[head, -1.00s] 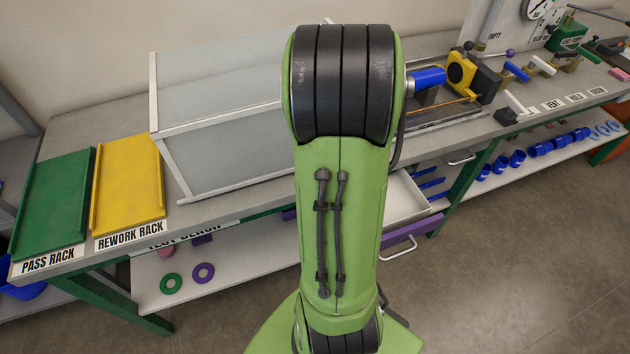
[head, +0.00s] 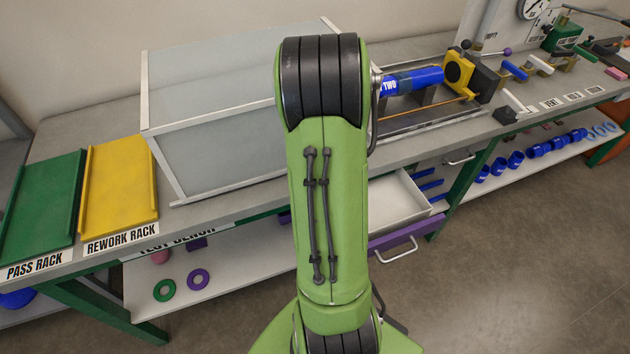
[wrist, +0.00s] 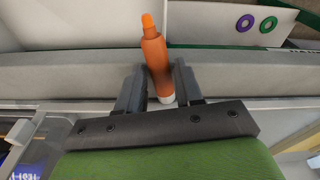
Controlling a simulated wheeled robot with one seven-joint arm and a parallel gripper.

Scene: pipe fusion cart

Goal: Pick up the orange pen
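The orange pen (wrist: 156,62) shows in the wrist view, standing lengthwise between the two fingers of my gripper (wrist: 160,85). Its rounded orange tip points to the top of the picture and its pale end lies low between the fingers. My gripper appears shut on it, with the fingers close along both sides. The pen shows against the bench's edge and a pale surface behind it. In the head view my arm hides the gripper and the pen.
An open drawer (head: 389,207) sticks out under the bench, right of my arm. A frosted panelled enclosure (head: 215,160) stands on the bench to the left, beside the yellow rework rack (head: 118,188) and green pass rack (head: 38,210). A blue pipe (head: 418,79) lies in the machine.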

